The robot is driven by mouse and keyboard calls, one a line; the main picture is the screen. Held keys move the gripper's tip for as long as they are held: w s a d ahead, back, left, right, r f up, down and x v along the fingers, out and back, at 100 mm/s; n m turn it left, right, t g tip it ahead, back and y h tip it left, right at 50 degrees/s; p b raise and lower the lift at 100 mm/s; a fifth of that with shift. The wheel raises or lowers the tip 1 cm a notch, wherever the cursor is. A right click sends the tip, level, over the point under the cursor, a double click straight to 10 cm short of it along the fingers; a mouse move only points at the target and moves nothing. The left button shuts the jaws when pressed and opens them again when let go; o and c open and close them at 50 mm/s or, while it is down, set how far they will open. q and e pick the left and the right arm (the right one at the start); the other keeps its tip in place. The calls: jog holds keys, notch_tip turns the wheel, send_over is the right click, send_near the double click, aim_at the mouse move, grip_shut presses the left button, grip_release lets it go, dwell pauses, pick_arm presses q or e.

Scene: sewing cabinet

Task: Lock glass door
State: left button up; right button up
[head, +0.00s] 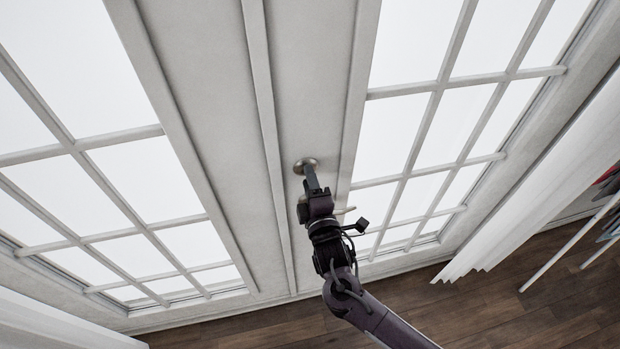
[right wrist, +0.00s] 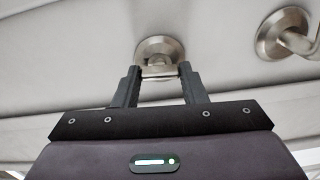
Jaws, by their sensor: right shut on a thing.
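The white glass door (head: 315,70) has two leaves with gridded panes. A round metal lock with a small thumb-turn (right wrist: 158,58) sits on the door frame in the right wrist view; its round plate (head: 305,164) shows at the tip of my right gripper in the head view. My right gripper (right wrist: 158,80) has its two dark fingers on either side of the thumb-turn, shut on it. A metal door handle (right wrist: 290,35) is to the right of the lock in the right wrist view. In the head view the handle is mostly hidden behind my right gripper. My left gripper is not in view.
White curtains (head: 545,185) hang at the right, and another white curtain edge (head: 60,325) shows at the lower left. The wooden floor (head: 470,300) is bare in front of the door. Dark and red items (head: 608,190) hang at the far right edge near pale rods.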

jog(key=shift+n, duration=0.4)
jog(key=o, duration=1)
jog(key=b+v, duration=0.2)
jog(key=v, duration=0.5)
jog(key=shift+s, duration=0.4)
